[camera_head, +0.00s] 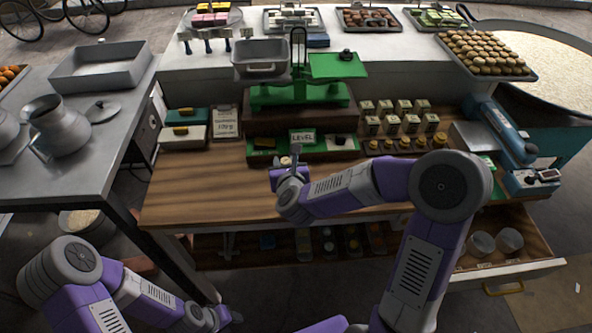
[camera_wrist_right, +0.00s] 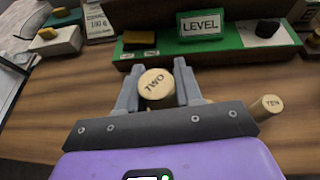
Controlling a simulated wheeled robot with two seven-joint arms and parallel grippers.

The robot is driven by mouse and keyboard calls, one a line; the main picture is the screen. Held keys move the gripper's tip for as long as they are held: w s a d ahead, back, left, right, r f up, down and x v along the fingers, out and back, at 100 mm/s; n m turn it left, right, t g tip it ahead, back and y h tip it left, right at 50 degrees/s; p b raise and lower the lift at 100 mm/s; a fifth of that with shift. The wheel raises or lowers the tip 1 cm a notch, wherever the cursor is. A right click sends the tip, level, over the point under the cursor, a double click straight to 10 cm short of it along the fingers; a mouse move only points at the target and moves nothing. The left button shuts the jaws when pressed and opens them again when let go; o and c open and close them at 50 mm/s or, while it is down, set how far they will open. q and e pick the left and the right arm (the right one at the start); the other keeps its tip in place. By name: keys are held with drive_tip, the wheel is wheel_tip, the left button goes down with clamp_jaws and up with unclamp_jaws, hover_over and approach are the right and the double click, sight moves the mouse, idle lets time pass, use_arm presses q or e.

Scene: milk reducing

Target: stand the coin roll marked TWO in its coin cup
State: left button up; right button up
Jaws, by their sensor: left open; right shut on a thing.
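The coin roll marked TWO (camera_wrist_right: 157,84) is a pale cylinder with dark letters on its end, which faces the right wrist camera. My right gripper (camera_wrist_right: 160,92) is shut on it, with a finger on each side, just in front of the green tray. In the head view the right gripper (camera_head: 287,161) is over the wooden counter, and the roll is small and partly hidden. My left gripper (camera_head: 226,318) is open and empty at the bottom left, below the counter. I cannot pick out the coin cup for TWO in either view.
A roll marked TEN (camera_wrist_right: 268,104) is on the counter (camera_head: 200,190) right of my right gripper. The green tray (camera_head: 352,154) with a LEVEL sign (camera_head: 302,137) lies behind, below the green scale (camera_head: 300,92). An open drawer (camera_head: 520,262) is at right.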

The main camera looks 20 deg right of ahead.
drive_tip(key=f, duration=0.2)
drive_tip(key=f+b, duration=0.1)
drive_tip(key=f, duration=0.1)
drive_tip(key=s+f, duration=0.1)
drive_tip(key=f, duration=0.1)
drive_tip(key=shift+f+b, duration=0.3)
drive_tip(key=shift+f, duration=0.1)
drive_tip(key=shift+w+f+b, duration=0.15)
drive_tip(key=shift+f+b, duration=0.15)
drive_tip(key=shift+f, duration=1.05)
drive_tip(key=shift+f, duration=0.15)
drive_tip(key=o, duration=0.8)
drive_tip(key=shift+c, duration=0.2)
drive_tip(key=shift+o, duration=0.3)
